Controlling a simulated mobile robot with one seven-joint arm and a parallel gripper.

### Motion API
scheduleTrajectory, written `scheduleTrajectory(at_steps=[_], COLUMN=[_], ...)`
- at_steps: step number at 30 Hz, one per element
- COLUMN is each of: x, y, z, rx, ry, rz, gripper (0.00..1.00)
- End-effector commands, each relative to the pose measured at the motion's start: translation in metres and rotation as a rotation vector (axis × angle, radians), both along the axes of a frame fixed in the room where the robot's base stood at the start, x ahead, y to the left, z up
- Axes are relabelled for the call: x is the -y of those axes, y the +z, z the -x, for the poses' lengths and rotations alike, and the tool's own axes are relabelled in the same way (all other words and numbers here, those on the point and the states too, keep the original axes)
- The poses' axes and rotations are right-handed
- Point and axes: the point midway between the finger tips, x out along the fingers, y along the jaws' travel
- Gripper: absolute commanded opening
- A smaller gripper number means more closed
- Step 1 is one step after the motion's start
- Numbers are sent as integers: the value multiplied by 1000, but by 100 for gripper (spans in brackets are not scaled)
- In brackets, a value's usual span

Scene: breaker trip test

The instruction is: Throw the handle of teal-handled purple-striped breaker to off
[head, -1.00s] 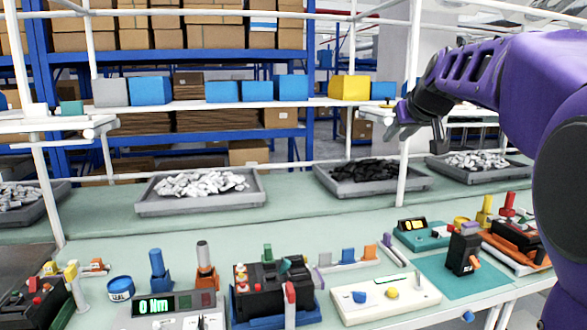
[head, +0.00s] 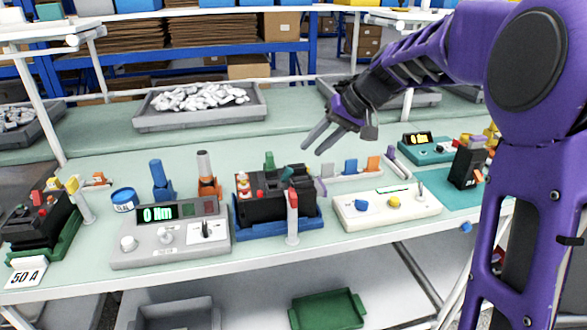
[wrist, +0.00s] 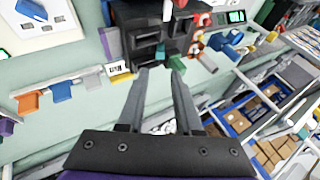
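A black breaker block (head: 262,208) sits in a blue tray (head: 306,224) at the middle of the bench, with small red, white and green-teal parts on top. It also shows in the wrist view as a dark block (wrist: 147,33) with teal-green pieces at its near side. My gripper (head: 312,151) is open and empty, above and to the right of this block. In the wrist view my fingers (wrist: 162,72) are apart, pointing towards the block, with nothing between them.
A grey torque tester (head: 170,240) stands left of the blue tray; a cream panel (head: 385,212) stands right. An upright red-topped post (head: 292,220) stands before the block. Another black unit (head: 40,220) is far left, one (head: 468,165) right. Coloured clips line the back.

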Motion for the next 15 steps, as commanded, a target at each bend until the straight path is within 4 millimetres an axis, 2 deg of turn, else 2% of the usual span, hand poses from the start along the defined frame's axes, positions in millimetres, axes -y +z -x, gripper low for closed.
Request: scheduleTrajectory(at_steps=[1,6,15], x=[-8,-28,-49], y=[-12,-40,-70], z=[-2,-11,-21], rx=[-3,-2,1], ry=[3,3,1], rz=[-1,0,0], gripper=[34,34,34])
